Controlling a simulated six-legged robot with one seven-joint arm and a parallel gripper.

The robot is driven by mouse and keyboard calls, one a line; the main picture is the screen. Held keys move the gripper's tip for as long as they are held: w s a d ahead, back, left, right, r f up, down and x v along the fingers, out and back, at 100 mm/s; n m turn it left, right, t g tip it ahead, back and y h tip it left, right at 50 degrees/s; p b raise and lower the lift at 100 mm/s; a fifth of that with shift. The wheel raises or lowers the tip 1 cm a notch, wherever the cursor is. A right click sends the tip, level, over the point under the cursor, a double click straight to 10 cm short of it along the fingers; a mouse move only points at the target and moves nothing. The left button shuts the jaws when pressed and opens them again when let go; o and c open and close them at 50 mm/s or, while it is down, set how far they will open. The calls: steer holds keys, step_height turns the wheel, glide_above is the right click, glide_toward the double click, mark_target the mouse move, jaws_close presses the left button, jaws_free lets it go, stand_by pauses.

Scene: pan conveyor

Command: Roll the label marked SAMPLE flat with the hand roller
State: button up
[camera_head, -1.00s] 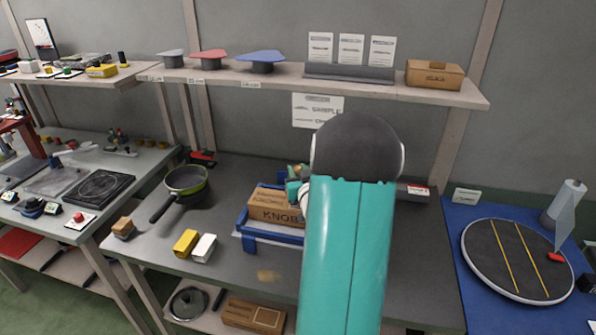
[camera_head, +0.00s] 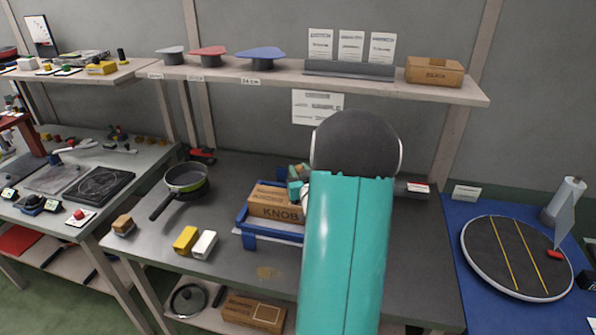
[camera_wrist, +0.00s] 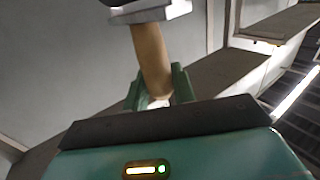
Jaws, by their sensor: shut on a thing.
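In the wrist view my gripper (camera_wrist: 157,90) is shut on a tan, rounded handle (camera_wrist: 150,58), which appears to belong to the hand roller. A pale grey and white piece (camera_wrist: 150,12) at the handle's far end is cut off by the top edge. In the head view my arm hides most of the gripper; small teal parts (camera_head: 296,182) show just left of the arm, by the box marked KNOB. A white sheet (camera_head: 317,107) with blurred print hangs on the wall under the shelf. I cannot tell whether it is the SAMPLE label, and no other such label is readable.
The brown KNOB box (camera_head: 270,208) sits in a blue frame (camera_head: 262,240) on the grey bench. A blue table (camera_head: 462,222) with a round board (camera_head: 515,258) is right.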

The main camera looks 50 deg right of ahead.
steer(key=shift+s+d, duration=0.25)
steer(key=shift+s, duration=0.3)
steer(key=shift+s+d, duration=0.2)
steer(key=shift+s, duration=0.3)
steer(key=shift+s, duration=0.1)
steer(key=shift+s+d+r, duration=0.1)
steer(key=shift+s+d, duration=0.15)
steer(key=shift+s, duration=0.25)
steer(key=shift+s+d, duration=0.2)
steer(key=shift+s, duration=0.25)
steer(key=shift+w, duration=0.1)
steer(key=shift+w+a, duration=0.25)
steer(key=shift+w, duration=0.3)
steer(key=shift+w+a, duration=0.25)
steer(key=shift+w, duration=0.3)
steer(key=shift+w+a, duration=0.1)
steer(key=shift+w, duration=0.05)
steer(key=shift+w+a, duration=0.2)
steer(key=shift+w, duration=0.3)
steer(key=shift+w+a, duration=0.2)
steer(key=shift+w, duration=0.25)
steer(key=shift+s+d, duration=0.25)
steer(key=shift+s, duration=0.35)
steer(key=shift+s+d, duration=0.25)
steer(key=shift+s, duration=0.3)
steer(key=shift+s+d, duration=0.1)
steer(key=shift+s, duration=0.05)
